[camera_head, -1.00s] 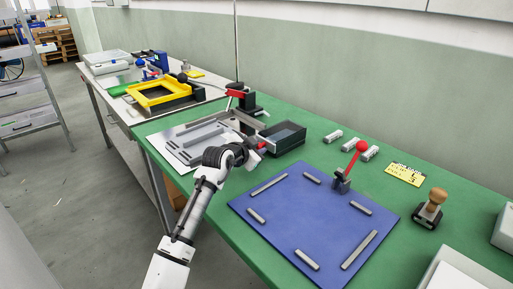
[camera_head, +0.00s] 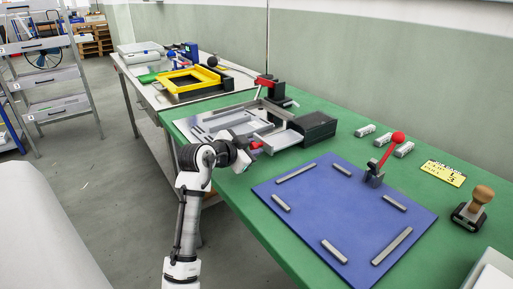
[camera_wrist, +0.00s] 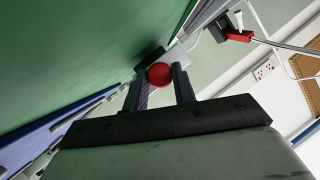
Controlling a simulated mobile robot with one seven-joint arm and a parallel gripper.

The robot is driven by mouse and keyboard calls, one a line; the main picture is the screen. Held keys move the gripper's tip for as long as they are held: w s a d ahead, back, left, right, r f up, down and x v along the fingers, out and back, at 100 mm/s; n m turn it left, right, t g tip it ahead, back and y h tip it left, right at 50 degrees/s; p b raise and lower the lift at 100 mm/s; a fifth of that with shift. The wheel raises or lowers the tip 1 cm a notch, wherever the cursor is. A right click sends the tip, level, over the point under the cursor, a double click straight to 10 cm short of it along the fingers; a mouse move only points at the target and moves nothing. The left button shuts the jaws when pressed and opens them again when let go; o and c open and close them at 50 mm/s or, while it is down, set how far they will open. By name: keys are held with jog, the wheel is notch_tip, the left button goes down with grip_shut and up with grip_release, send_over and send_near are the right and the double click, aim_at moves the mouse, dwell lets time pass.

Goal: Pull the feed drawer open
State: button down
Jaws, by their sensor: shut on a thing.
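The feed drawer (camera_head: 281,141) is a grey tray that sticks out to the left from its black housing (camera_head: 314,124) on the green bench. Its red knob (camera_head: 256,145) faces my arm. My gripper (camera_head: 243,150) is at the drawer's front, with its fingers hard to make out in the head view. In the wrist view, the round red knob (camera_wrist: 160,74) sits between the two fingers of my gripper (camera_wrist: 161,84), which is shut on it. The drawer's inside is only partly visible.
A blue board (camera_head: 335,228) with grey bars and a red-knobbed lever (camera_head: 397,139) lies to the right. A metal plate fixture (camera_head: 215,123) lies behind my gripper. A wooden-handled stamp (camera_head: 481,197) and a yellow label (camera_head: 443,173) are farther right.

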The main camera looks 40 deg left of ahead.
jog(key=shift+r, duration=0.1)
jog(key=c, duration=1.1)
grip_release()
jog(key=shift+c, duration=0.2)
jog(key=shift+s, duration=0.1)
jog(key=b+v, duration=0.2)
jog(key=v, duration=1.1)
jog(key=shift+s+r, duration=0.15)
jog(key=shift+s, duration=0.15)
